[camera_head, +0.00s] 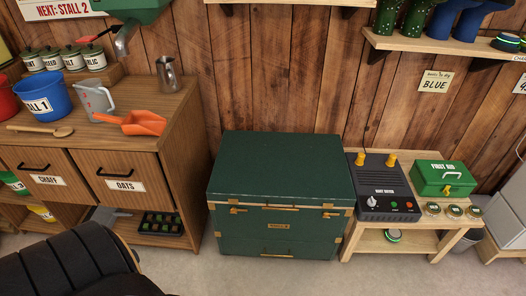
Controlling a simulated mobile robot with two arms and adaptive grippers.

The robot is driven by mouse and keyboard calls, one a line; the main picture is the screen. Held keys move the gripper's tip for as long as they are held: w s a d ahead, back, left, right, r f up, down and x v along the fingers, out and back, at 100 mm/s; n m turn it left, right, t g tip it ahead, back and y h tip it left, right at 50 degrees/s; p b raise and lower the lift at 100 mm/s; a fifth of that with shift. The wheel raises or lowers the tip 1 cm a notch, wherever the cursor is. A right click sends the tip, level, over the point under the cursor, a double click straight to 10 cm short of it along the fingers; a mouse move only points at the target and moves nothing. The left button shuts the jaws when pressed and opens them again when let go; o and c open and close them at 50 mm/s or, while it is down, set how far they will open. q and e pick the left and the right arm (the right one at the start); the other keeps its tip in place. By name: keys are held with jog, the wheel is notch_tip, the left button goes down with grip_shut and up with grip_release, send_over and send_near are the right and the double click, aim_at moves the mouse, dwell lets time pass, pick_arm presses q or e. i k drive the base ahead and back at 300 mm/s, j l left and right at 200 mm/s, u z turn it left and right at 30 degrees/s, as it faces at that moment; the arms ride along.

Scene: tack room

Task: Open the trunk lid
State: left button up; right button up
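The dark green trunk (280,240) stands on the floor against the plank wall, in the middle of the head view. Its flat lid (282,165) is down on the body. Brass-coloured latches sit at the front left (236,210) and front right (331,214), with a pale strip along the front seam between them. A small label (279,226) is on the front. I cannot tell whether the latches are fastened. Neither of my grippers shows in this view.
A wooden cabinet (186,150) stands close on the trunk's left, holding an orange scoop (146,123) and a blue bucket (44,98). A low bench (357,243) on the right bears a black device (382,190) and a green first-aid box (443,178). Floor in front is clear.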

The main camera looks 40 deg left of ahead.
aim_at(264, 169)
jog(key=u, duration=0.95)
